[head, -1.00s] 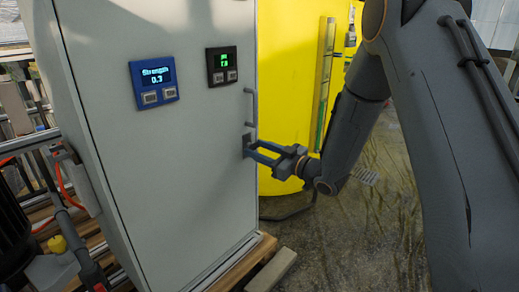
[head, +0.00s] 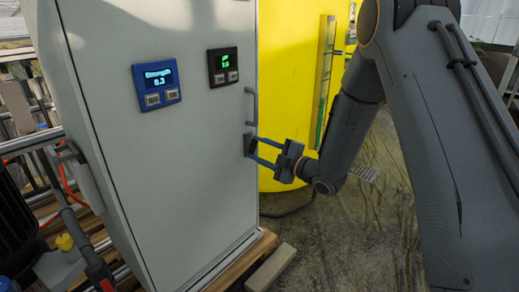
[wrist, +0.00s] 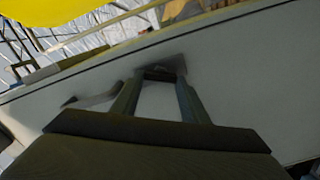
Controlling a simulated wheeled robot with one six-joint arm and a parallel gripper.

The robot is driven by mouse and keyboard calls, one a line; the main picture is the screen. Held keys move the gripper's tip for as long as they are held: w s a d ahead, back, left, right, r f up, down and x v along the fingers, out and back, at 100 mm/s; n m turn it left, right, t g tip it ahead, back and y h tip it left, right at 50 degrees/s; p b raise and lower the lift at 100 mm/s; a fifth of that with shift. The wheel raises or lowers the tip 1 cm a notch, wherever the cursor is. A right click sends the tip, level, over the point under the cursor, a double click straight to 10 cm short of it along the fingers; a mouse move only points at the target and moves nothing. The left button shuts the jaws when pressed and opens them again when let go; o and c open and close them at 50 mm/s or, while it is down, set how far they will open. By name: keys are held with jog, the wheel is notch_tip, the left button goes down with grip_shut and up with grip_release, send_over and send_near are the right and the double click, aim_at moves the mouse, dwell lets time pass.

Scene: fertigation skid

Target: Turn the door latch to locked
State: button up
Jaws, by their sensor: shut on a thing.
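The door latch (head: 250,145) is a small dark part at the right edge of the grey cabinet door (head: 180,170), just below the door handle (head: 252,105). My gripper (head: 257,150) reaches it from the right and is shut on it, with the fingertips at the door face. In the wrist view the latch (wrist: 162,73) shows as a dark piece between the fingertips, in front of a grey plate. The fingers hide part of it, and its exact angle is hard to tell. The handle (wrist: 90,98) lies to the left there.
A blue display (head: 156,85) and a black display (head: 223,67) sit on the door. A yellow tank (head: 285,75) stands behind my gripper. A beam (head: 272,268) lies on the floor by the cabinet's wooden base. Pipes and cables (head: 70,200) crowd the left.

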jog(key=n, duration=0.5)
jog(key=shift+f, duration=0.1)
jog(key=shift+n, duration=0.3)
dwell(0.4)
jog(key=o, duration=1.1)
jog(key=shift+a, duration=0.1)
jog(key=shift+c, duration=0.2)
jog(key=shift+s+d, duration=0.35)
jog(key=shift+d, duration=0.15)
jog(key=p+v, duration=0.1)
jog(key=v, duration=0.5)
jog(key=shift+s+d+p, duration=0.25)
jog(key=shift+d+p, duration=0.05)
